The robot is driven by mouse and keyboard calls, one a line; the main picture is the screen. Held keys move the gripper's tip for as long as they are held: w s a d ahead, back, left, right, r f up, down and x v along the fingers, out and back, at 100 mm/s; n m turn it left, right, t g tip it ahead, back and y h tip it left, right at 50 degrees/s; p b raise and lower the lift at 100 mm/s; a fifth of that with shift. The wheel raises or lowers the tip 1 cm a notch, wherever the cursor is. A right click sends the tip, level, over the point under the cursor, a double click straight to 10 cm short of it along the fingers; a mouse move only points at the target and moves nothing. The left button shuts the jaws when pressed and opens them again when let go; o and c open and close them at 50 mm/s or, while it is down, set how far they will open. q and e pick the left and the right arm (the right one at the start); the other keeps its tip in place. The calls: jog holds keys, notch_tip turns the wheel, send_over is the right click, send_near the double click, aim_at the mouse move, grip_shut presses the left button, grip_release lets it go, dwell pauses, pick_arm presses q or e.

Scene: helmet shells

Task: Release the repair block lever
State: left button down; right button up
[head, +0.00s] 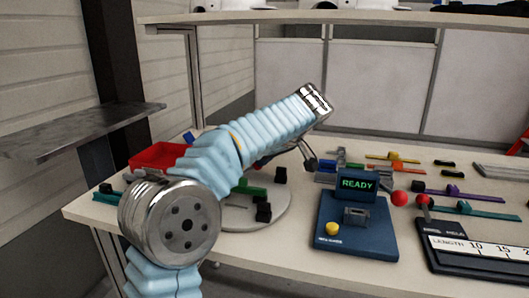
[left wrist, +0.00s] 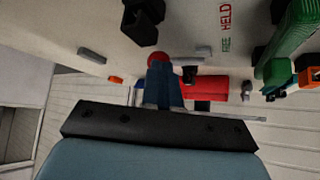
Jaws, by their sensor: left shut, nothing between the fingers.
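My left arm reaches across the table's left side in the head view. Its gripper (head: 309,163) points down beside the round grey plate (head: 236,222), partly hidden behind my arm. In the left wrist view its fingers (left wrist: 160,62) are shut and empty. A small red knob (left wrist: 186,58), perhaps the lever's, shows just past the fingertips. I cannot tell whether they touch. A surface there carries the words FREE and HELD (left wrist: 226,28). The lever's position is unclear. Green and black blocks (head: 264,212) stand on the plate. My right gripper is in neither view.
A blue console (head: 354,243) with a READY display and a yellow button stands right of the plate. A red bin (head: 158,156) is at the back left. A black length gauge (head: 470,262) and several coloured clamps (head: 455,192) fill the right side. A shelf (head: 350,18) runs above.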

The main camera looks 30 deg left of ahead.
pick_arm(q)
jog(key=shift+w+a+r+n+g+p, duration=0.1)
jog(key=shift+w+a+n+g+p, duration=0.35)
jog(key=shift+n, duration=0.25)
jog(key=shift+w+a, duration=0.35)
jog(key=shift+a, duration=0.4)
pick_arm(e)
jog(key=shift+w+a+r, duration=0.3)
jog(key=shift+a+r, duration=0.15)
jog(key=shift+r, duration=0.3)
pick_arm(q)
jog(key=shift+a, duration=0.15)
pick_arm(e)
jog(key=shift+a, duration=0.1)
